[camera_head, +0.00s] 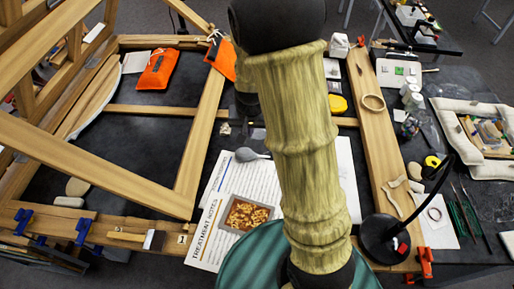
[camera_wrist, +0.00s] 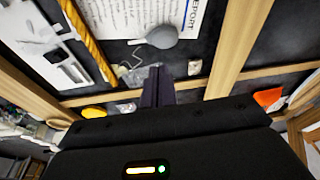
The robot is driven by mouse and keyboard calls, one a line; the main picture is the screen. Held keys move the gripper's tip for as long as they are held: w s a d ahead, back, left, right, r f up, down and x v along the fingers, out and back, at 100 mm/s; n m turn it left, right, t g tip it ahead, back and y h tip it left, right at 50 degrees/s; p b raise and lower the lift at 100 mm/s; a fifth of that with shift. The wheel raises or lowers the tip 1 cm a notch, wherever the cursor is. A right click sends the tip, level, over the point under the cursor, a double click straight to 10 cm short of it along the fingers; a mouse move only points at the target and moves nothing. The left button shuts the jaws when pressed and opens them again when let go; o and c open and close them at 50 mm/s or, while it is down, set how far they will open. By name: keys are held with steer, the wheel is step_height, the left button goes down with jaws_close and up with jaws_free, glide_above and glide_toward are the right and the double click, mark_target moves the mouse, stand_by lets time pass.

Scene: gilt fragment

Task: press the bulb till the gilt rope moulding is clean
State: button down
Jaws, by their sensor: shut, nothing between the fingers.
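The grey rubber bulb (camera_head: 247,154) lies on the printed sheets in the head view, left of my arm. It also shows in the wrist view (camera_wrist: 162,36), with its thin nozzle pointing left. The gilt rope moulding (camera_wrist: 89,41) is a twisted golden bar at the upper left of the wrist view, left of the bulb. How clean its surface is cannot be told. In the head view my arm hides the moulding. My gripper (camera_wrist: 158,84) is shut and empty, its dark fingers below the bulb in the picture and apart from it.
A tray of gold flakes (camera_head: 246,214) lies on the treatment notes (camera_head: 207,235). A wooden frame (camera_head: 200,140) spans the left of the table. A black lamp (camera_head: 388,237) stands at the right. An orange pouch (camera_head: 158,70) lies at the back left.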

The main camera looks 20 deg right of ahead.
steer(key=s+r+n, duration=0.1)
steer(key=s+r, duration=0.2)
steer(key=s, duration=0.4)
steer(key=s+r+n, duration=0.2)
steer(key=s+r, duration=0.1)
steer(key=s, duration=0.3)
steer(key=shift+s+d+r, duration=0.35)
steer(key=shift+d, duration=0.05)
